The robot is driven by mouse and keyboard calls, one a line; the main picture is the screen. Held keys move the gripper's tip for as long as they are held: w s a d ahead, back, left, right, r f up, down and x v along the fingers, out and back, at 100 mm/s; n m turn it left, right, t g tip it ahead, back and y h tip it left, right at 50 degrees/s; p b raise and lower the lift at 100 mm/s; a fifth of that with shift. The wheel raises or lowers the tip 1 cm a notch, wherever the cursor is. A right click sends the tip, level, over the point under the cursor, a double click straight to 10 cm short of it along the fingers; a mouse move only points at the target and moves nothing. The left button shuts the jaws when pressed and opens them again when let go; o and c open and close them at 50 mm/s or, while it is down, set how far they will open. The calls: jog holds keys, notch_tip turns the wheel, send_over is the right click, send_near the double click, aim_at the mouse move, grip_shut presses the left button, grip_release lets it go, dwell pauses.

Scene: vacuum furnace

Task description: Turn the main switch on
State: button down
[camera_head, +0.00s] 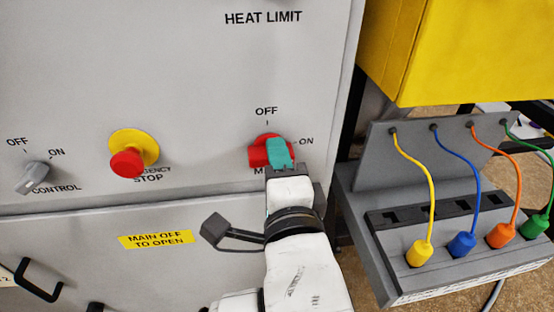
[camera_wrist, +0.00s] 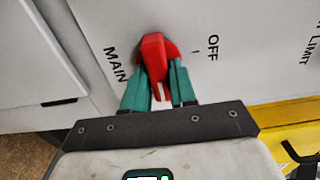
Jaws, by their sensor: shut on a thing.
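The red main switch (camera_head: 257,156) is on the grey furnace panel, with OFF printed above it and ON to its right. Its handle lies roughly sideways, in line with the ON side and away from the OFF mark. In the wrist view the red handle (camera_wrist: 155,55) stands between the two teal fingers. My gripper (camera_wrist: 160,95) is shut on this handle, one finger on each side. In the head view my gripper (camera_head: 279,153) covers the right part of the switch and most of the MAIN label.
A red emergency stop button (camera_head: 127,163) on a yellow base and a grey control knob (camera_head: 34,178) sit to the left. A yellow "MAIN OFF TO OPEN" label (camera_head: 157,240) is below. At right stand a yellow box (camera_head: 455,50) and a grey rack (camera_head: 385,230) with coloured cables.

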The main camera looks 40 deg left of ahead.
jog(key=shift+f, duration=0.1)
jog(key=c, duration=1)
grip_release()
jog(key=shift+d, duration=0.1)
jog(key=b+v, duration=0.1)
jog(key=v, duration=0.9)
jog(key=shift+s+d, duration=0.2)
jog(key=shift+s, duration=0.1)
